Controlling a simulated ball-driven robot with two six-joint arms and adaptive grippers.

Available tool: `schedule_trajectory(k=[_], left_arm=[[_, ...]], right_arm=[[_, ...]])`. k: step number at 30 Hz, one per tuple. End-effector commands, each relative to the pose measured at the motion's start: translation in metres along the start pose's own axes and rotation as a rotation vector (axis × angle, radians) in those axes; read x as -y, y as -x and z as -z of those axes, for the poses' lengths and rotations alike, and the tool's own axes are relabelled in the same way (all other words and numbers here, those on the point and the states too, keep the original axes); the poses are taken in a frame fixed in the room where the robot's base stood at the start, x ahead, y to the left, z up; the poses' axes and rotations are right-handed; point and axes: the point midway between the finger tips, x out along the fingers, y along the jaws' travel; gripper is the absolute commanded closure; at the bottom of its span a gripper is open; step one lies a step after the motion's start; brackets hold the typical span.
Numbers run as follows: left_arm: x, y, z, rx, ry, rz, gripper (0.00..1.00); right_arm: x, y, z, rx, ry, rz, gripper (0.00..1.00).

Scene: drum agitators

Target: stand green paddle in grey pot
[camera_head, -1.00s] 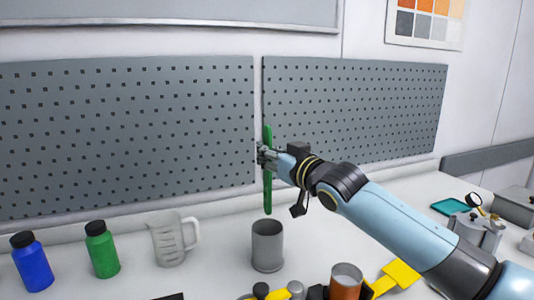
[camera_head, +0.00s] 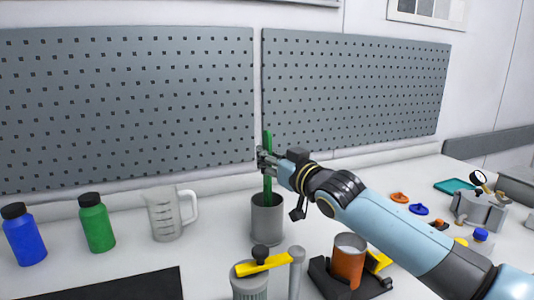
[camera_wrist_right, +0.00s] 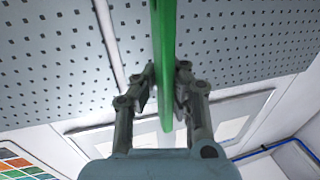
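The green paddle (camera_head: 267,184) is upright in the head view, its lower end inside the mouth of the grey pot (camera_head: 267,222). Whether it touches the pot's bottom is hidden by the pot wall. My right gripper (camera_head: 264,163) is above the pot with its fingers around the paddle's shaft. In the right wrist view the green paddle (camera_wrist_right: 165,60) runs between the two fingers of the right gripper (camera_wrist_right: 167,88), which are closed in on it. My left gripper is not in view.
A blue bottle (camera_head: 24,236), a green bottle (camera_head: 97,224) and a clear measuring jug (camera_head: 168,214) stand to the left. An orange cup (camera_head: 347,262) and a grey canister with a yellow handle (camera_head: 250,282) stand in front. A pegboard (camera_head: 130,105) rises behind.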

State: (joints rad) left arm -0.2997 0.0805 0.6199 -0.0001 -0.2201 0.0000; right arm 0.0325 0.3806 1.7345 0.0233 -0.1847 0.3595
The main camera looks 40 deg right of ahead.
Motion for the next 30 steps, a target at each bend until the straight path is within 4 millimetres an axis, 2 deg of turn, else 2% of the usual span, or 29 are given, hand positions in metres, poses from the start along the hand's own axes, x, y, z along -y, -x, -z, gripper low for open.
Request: schedule_trajectory(k=[4, 14, 21, 30], left_arm=[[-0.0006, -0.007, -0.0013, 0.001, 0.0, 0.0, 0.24], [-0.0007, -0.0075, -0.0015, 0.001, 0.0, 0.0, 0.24], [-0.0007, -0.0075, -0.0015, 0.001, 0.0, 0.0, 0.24], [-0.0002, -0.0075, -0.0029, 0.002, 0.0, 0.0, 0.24]], right_arm=[[0.0001, 0.0001, -0.0105, -0.001, 0.0, 0.0, 1.0], [0.0002, 0.0001, -0.0121, -0.001, 0.0, 0.0, 1.0], [0.0001, 0.0, -0.0121, -0.001, 0.0, 0.0, 0.69], [0.0, 0.0012, -0.0127, 0.0, 0.001, 0.0, 0.67]])
